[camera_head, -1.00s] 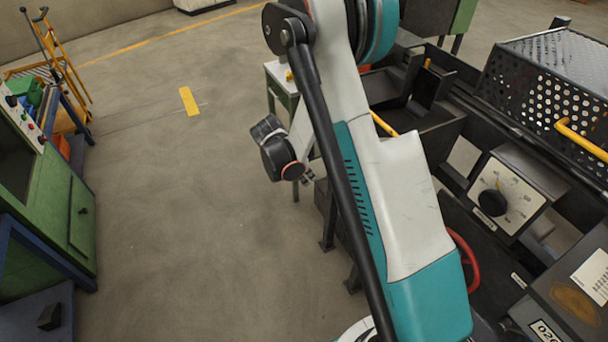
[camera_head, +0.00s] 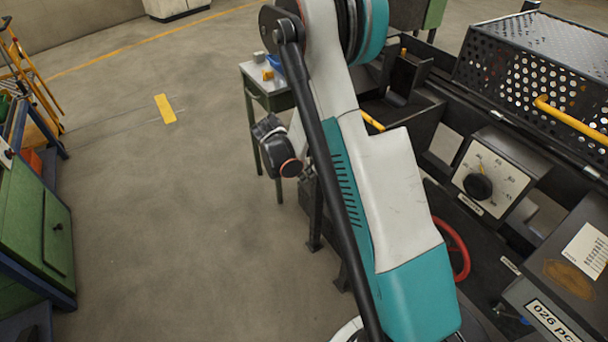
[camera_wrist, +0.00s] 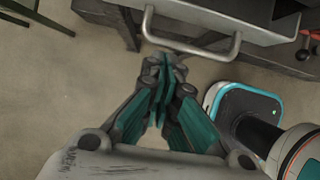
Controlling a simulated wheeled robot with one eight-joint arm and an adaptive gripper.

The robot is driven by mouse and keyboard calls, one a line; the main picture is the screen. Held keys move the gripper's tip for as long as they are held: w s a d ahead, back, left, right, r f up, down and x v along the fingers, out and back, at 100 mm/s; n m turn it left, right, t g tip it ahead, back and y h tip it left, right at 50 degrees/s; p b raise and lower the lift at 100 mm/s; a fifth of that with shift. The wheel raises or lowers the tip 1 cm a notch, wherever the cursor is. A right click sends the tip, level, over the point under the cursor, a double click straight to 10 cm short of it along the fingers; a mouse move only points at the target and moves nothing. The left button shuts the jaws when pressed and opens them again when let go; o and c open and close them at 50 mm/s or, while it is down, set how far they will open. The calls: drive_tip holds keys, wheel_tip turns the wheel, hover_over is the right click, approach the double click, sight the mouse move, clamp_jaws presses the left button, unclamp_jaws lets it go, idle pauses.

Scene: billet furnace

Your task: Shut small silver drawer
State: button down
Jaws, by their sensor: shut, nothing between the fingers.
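The small silver drawer (camera_wrist: 255,22) shows at the top of the wrist view, partly cut off by the frame edge. Its pale bar handle (camera_wrist: 200,54) faces my gripper. My gripper (camera_wrist: 163,62) is shut and empty, its teal and grey fingers together and pointing at the handle. The fingertips lie just below the bar in the picture; I cannot tell if they touch it. How far the drawer stands out is not clear. In the head view I cannot make out the drawer, and my arm covers part of the machine side.
In the head view, a small green table (camera_head: 262,88) stands beyond my wrist. The dark machine with a dial panel (camera_head: 490,180) and red handwheel (camera_head: 455,250) fills the right. A green cabinet (camera_head: 40,230) stands at left. The floor between is clear.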

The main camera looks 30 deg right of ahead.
drive_tip(key=d, duration=0.4)
drive_tip(key=shift+w+d, duration=0.1)
drive_tip(key=shift+d, duration=0.1)
drive_tip(key=shift+a+f, duration=0.15)
drive_tip(key=shift+a, duration=0.35)
drive_tip(key=p, duration=0.4)
approach(315, 171)
drive_tip(key=a, duration=0.3)
drive_tip(key=shift+a, duration=0.4)
drive_tip(key=shift+r, duration=0.2)
